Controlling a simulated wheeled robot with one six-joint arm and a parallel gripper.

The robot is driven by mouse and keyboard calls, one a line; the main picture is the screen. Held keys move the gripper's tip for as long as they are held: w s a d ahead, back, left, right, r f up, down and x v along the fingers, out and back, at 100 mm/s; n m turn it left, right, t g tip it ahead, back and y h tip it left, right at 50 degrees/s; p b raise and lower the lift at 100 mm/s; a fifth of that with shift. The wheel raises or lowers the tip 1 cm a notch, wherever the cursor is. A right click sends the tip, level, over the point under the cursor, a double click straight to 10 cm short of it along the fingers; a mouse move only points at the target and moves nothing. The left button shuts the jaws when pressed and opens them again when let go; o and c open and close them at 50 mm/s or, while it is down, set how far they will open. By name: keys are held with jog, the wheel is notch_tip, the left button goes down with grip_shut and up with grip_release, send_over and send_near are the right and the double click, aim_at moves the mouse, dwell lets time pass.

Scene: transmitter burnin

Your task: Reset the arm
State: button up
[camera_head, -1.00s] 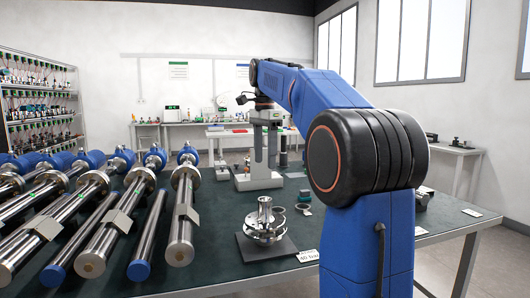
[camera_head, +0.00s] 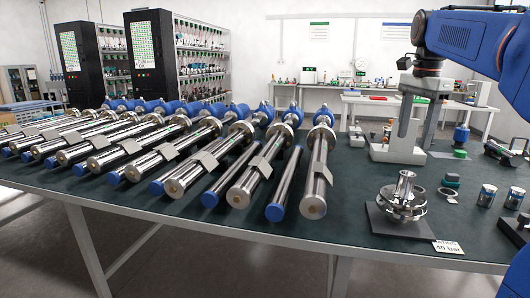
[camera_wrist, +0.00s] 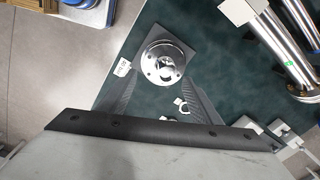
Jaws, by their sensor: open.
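In the wrist view the fingers (camera_wrist: 160,88) are spread at either side below a shiny round flange fixture (camera_wrist: 163,62). That fixture sits on a dark square pad on the table; it also shows in the head view (camera_head: 403,195), in front of and below my gripper. Nothing is held.
Several steel transmitter tubes (camera_head: 318,170) with blue ends lie across the dark green table (camera_head: 300,238). Black cabinets (camera_head: 150,50) stand behind.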

jog(key=s+a+f+n+t, duration=0.1)
jog(key=s+a+f+n, duration=0.3)
jog(key=s+f, duration=0.5)
jog(key=s+a+f+n+t, duration=0.1)
jog(key=s+a+f+n, duration=0.3)
jog(key=f, duration=0.7)
jog(key=s+a+f+n+t, duration=0.2)
jog(key=s+a+f+n, duration=0.2)
jog(key=s+f+n, duration=0.4)
jog(key=s+f, duration=0.2)
jog(key=s, duration=0.3)
jog(key=shift+s+a, duration=0.3)
jog(key=shift+s, duration=0.05)
